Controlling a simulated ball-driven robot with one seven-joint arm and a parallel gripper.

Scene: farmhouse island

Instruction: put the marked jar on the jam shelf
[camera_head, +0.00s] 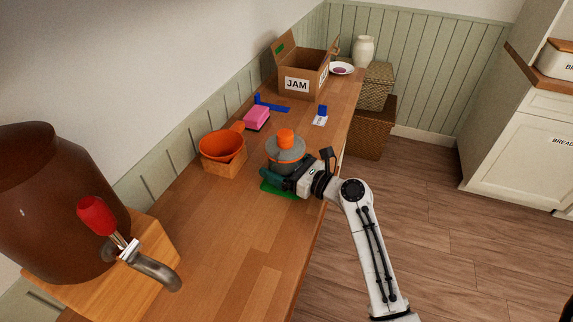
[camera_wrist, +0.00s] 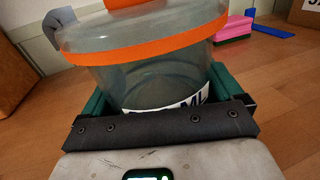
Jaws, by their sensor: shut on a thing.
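A translucent grey jar (camera_head: 286,150) with an orange lid knob and orange band is at the counter's right edge, upright. In the wrist view the jar (camera_wrist: 150,75) fills the top middle, with a white label partly hidden by the gripper; only some letters such as "ML" show. My gripper (camera_head: 284,178) is shut on the jar low on its body, coming from the right. No shelf marked jam shows; an open cardboard box (camera_head: 289,99) labelled "JAM" stands at the far end.
An orange bowl (camera_head: 222,146) in a wooden holder is left of the jar. A pink sponge (camera_head: 257,118), a blue tool (camera_head: 272,106) and a small blue-and-white item (camera_head: 320,117) lie before the box. A brown dispenser (camera_head: 60,200) is front left.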

